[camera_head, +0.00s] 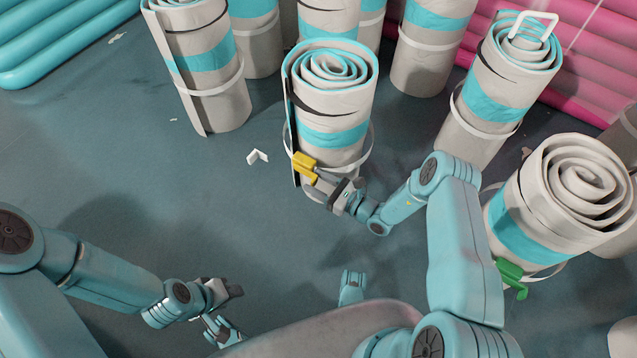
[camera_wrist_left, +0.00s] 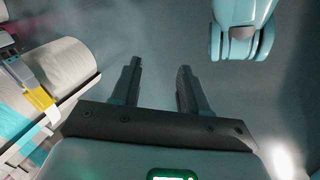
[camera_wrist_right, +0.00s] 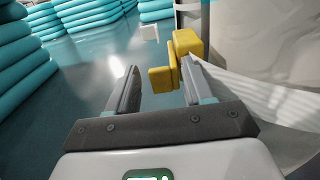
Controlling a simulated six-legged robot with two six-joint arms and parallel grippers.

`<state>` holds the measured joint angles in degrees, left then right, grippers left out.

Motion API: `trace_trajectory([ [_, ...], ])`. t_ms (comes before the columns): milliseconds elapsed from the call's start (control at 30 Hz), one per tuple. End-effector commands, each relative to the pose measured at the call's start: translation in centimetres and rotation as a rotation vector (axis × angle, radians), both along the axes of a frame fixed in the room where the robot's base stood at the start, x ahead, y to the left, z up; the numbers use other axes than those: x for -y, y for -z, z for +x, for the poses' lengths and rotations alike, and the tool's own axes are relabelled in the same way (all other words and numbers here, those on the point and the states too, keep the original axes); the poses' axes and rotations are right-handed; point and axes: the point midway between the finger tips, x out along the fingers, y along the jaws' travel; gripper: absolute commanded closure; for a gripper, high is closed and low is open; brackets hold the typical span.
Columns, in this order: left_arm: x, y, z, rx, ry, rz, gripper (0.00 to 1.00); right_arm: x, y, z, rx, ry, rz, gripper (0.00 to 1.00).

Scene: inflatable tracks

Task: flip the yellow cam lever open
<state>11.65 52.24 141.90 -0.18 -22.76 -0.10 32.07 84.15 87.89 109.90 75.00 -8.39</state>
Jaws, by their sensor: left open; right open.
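The yellow cam lever (camera_head: 304,165) sits on the strap (camera_head: 369,150) around the middle upright roll (camera_head: 340,106), low on its left side. My right gripper (camera_head: 316,181) is open right at the lever. In the right wrist view the yellow lever (camera_wrist_right: 187,45) stands beyond the open jaws, close to the right finger; its flat tab reaches into the gap between the fingers. I cannot tell whether a finger touches it. My left gripper (camera_head: 232,312) is open and empty at the lower left, away from the rolls. A yellow piece also shows at the left of the left wrist view (camera_wrist_left: 39,98).
Several other strapped rolls stand around, one (camera_head: 208,75) to the left and one (camera_head: 557,205) at the right with a green lever (camera_head: 511,279). A small white bracket (camera_head: 258,156) lies on the floor. The floor at left is mostly free. Turquoise inflatables (camera_head: 60,35) line the upper left.

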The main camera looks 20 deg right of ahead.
Motion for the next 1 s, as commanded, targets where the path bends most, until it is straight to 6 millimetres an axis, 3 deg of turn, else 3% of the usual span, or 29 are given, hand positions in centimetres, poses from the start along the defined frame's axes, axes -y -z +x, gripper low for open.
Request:
trace_trajectory([
  [33,0.0,0.0,0.0,0.0,0.0,0.0,0.56,0.0,0.0,0.0,0.0,0.0,0.0,0.49],
  [67,0.0,0.0,0.0,0.0,0.0,0.0,0.56,0.0,0.0,0.0,0.0,0.0,0.0,0.55],
  [200,0.0,0.0,0.0,0.0,0.0,0.0,0.56,0.0,0.0,0.0,0.0,0.0,0.0,1.0],
  [567,0.0,-0.4,-0.2,-0.007,0.0,-0.002,0.56,-0.2,-0.1,-0.1,0.0,0.013,0.002,1.0],
  [1000,0.3,-2.3,-1.5,-0.051,0.006,-0.01,0.56,-1.3,-0.3,-0.4,0.002,0.116,0.004,1.0],
])
